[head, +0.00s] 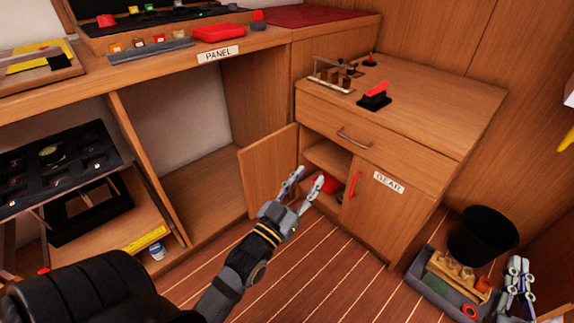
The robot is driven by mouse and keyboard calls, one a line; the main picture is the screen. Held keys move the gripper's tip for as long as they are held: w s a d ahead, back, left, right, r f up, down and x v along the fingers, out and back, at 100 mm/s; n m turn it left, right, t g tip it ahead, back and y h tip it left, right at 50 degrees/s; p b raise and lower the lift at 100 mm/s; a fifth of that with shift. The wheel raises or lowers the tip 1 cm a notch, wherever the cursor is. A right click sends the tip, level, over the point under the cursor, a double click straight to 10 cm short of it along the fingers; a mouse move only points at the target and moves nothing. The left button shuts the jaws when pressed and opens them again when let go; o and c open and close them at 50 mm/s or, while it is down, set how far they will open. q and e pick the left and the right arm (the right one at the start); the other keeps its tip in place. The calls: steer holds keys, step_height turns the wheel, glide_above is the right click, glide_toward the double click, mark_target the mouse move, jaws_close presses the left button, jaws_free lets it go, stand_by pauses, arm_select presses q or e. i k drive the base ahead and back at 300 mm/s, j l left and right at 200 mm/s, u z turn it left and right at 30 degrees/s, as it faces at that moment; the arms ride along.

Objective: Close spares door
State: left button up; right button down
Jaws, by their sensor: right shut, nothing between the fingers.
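A plain wooden door (268,172) stands swung open at the left side of the low cabinet (402,215). No label shows on its visible face, so I cannot read whether it is the spares door. The open compartment beside it has a shelf (328,158) and a red item (331,184) low inside. The neighbouring door, marked GEAR, is shut and has a red handle (354,185). My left gripper (307,183) is open and empty, just right of the open door and in front of the compartment; contact cannot be told. My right gripper (518,275) is shut and empty at lower right.
A drawer with a metal handle (353,138) is shut above the doors. A black bin (482,235) and a grey tray of parts (438,290) stand at lower right near my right gripper. Bare striped floor (325,265) lies before the cabinet. The PANEL bench (150,68) is left.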

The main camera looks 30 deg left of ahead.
mark_target(269, 161)
steer(key=u, duration=0.4)
steer(key=i+l+u, duration=0.15)
steer(key=u, duration=0.25)
steer(key=l+u, duration=0.1)
steer(key=u, duration=0.25)
